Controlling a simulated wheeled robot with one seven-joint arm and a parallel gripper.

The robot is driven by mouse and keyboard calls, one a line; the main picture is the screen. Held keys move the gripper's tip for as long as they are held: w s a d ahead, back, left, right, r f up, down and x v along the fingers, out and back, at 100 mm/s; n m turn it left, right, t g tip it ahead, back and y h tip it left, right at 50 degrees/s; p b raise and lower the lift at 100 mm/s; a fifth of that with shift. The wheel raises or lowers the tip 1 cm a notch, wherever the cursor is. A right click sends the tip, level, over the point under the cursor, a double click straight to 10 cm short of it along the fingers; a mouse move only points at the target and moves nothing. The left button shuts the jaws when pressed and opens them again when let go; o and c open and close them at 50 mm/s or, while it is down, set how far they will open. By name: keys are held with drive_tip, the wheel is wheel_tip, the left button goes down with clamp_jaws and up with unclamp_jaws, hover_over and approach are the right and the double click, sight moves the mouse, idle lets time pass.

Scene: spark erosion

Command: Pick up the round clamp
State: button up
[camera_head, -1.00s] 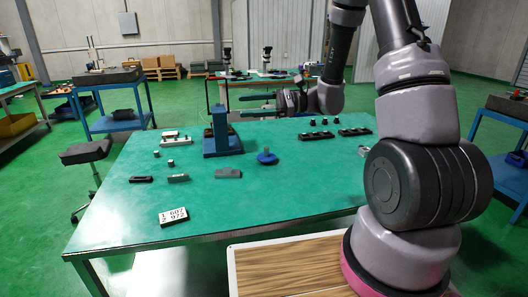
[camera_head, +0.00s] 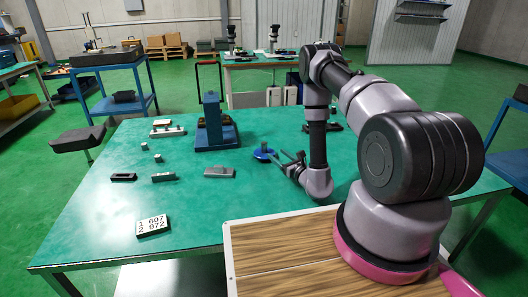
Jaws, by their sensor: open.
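The round clamp appears to be the blue disc with a grey upright knob (camera_head: 262,153), standing on the green table top (camera_head: 230,205) right of the blue press-like stand. My gripper (camera_head: 277,154) is low over the table just to the right of the disc. Its two thin fingers are spread and point left towards it. I cannot tell whether a fingertip touches the disc. Nothing shows between the fingers apart from the disc's near edge.
A blue stand (camera_head: 215,135) rises behind and left of the disc. A grey block (camera_head: 219,172), dark bars (camera_head: 123,177) and a numbered plate (camera_head: 153,225) lie to the left. Dark parts (camera_head: 335,127) are partly hidden behind my arm. The front middle of the table is clear.

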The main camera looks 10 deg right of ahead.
sight(266, 145)
drive_tip(key=x, duration=0.8)
drive_tip(key=shift+w+a+r, duration=0.15)
drive_tip(key=shift+w+r, duration=0.05)
drive_tip(key=shift+w, duration=0.2)
clamp_jaws()
idle(1.0)
